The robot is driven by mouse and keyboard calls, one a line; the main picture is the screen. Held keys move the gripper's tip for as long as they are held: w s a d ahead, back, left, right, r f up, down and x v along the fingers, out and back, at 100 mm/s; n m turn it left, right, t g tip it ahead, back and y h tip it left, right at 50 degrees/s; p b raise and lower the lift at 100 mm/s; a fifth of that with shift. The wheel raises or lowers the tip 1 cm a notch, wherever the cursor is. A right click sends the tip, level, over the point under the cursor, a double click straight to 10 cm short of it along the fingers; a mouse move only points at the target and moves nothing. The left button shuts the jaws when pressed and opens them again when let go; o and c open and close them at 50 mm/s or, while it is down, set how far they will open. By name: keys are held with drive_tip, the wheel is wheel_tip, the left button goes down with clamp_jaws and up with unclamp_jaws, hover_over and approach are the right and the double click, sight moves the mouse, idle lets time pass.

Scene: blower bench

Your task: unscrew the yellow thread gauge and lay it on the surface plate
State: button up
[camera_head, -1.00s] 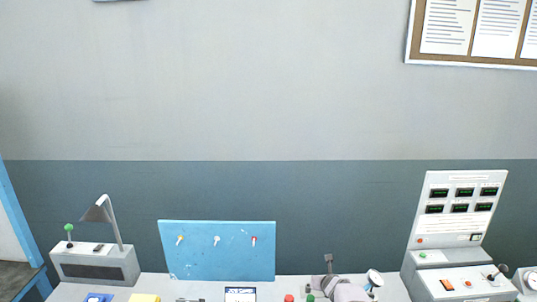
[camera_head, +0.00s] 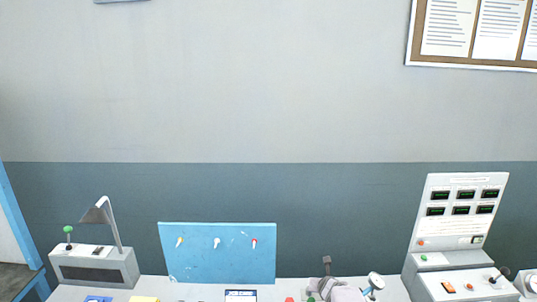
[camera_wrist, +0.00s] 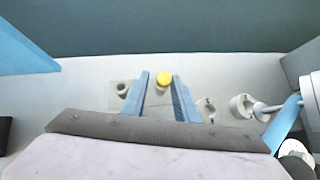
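In the head view my gripper is not clear; only part of my grey arm (camera_head: 337,291) shows at the bottom edge. I cannot make out the surface plate for sure in either view.
In the wrist view a grey block with a hole (camera_wrist: 122,90) lies left of the fingers and grey ring-shaped parts (camera_wrist: 241,105) lie to the right. In the head view a blue board (camera_head: 217,262), a lamp box (camera_head: 95,267) and a display console (camera_head: 455,222) stand along the bench.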

drive_tip(key=shift+a+f, duration=0.1)
drive_tip(key=shift+a, duration=0.1)
drive_tip(key=m+h+b, duration=0.2)
drive_tip(key=b, duration=0.2)
drive_tip(key=shift+w+d+m+g, duration=0.1)
drive_tip(key=shift+m+g, duration=0.3)
drive_tip(key=shift+m+h+b, duration=0.4)
drive_tip(key=shift+m+b, duration=0.2)
drive_tip(key=shift+b, duration=0.35)
drive_tip(key=shift+d, duration=0.1)
clamp_jaws()
drive_tip(key=shift+r, duration=0.2)
drive_tip(key=shift+r+n+y+p, duration=0.1)
drive_tip(key=shift+n+y+p, duration=0.2)
drive_tip(key=shift+n+p, duration=0.3)
drive_tip(key=shift+n+y+p, duration=0.4)
drive_tip(key=shift+p, duration=0.05)
drive_tip(key=shift+n+t+y+p, duration=0.3)
drive_tip(key=shift+n+y+p, duration=0.1)
drive_tip(key=shift+n+p, duration=0.15)
